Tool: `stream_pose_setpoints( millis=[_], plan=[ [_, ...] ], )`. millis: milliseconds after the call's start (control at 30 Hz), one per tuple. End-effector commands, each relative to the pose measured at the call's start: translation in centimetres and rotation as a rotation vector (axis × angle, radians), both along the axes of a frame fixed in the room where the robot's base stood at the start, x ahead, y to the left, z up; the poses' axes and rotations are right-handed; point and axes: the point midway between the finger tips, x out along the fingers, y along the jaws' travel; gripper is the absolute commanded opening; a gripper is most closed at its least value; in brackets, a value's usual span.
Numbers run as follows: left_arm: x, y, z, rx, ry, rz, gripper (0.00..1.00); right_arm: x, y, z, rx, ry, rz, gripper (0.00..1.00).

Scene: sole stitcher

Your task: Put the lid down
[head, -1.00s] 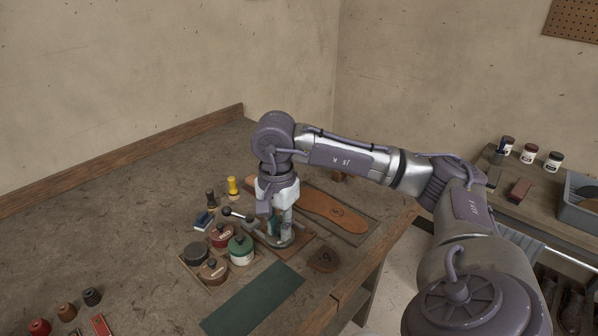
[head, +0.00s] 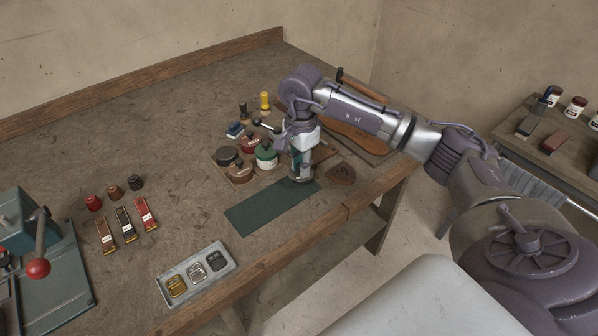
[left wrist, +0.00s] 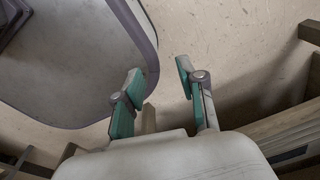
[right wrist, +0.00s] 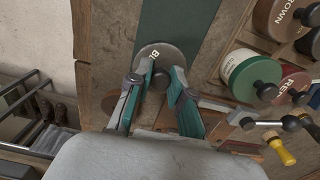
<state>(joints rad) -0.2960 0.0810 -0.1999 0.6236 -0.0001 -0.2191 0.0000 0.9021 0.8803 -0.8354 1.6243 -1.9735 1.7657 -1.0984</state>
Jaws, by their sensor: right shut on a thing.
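My right gripper (head: 302,178) is shut on the knob of a dark round lid (right wrist: 165,52), with lettering starting "BL" partly visible in the right wrist view. The lid is level at the far right end of the green mat (head: 262,212), partly over it; I cannot tell if it touches. Left of the gripper stand several tins: a dark one (head: 227,155) with no knob visible, a green one (head: 265,158), a brown one (head: 239,173) and a red one (head: 248,145). My left gripper (left wrist: 158,75) is open and empty, and is not in the head view.
A leather patch (head: 341,174) lies right of the mat, close to the bench edge. The rest of the mat is bare.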

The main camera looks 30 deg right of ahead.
Motion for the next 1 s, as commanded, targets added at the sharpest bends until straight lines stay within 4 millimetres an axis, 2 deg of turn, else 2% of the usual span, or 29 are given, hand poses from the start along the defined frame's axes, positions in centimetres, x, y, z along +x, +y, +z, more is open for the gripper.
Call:
stream_pose_setpoints(
  millis=[167,433,800,833,967,1000],
  plan=[
    [-1.2,0.1,0.2,0.002,0.019,0.0,0.4,0.6,0.3,-0.8,0.0,0.001,0.001,0.04],
    [-1.1,0.1,1.3,0.002,0.017,0.0,0.4,0.6,0.3,-4.2,0.0,0.002,0.001,0.04],
    [-0.3,-0.1,0.7,-0.001,0.004,0.001,0.4,0.6,0.2,-4.9,-0.001,-0.001,0.001,0.04],
    [-0.3,-0.1,0.8,-0.001,0.004,0.001,0.4,0.6,0.2,-4.8,-0.001,-0.002,0.001,0.24],
    [-0.3,-0.1,0.9,-0.001,0.004,0.001,0.4,0.6,0.2,-4.8,-0.001,-0.001,0.001,0.45],
    [-0.3,-0.1,0.9,-0.001,0.004,0.001,0.4,0.6,0.2,-4.8,-0.001,-0.001,0.001,0.46]
  ],
)
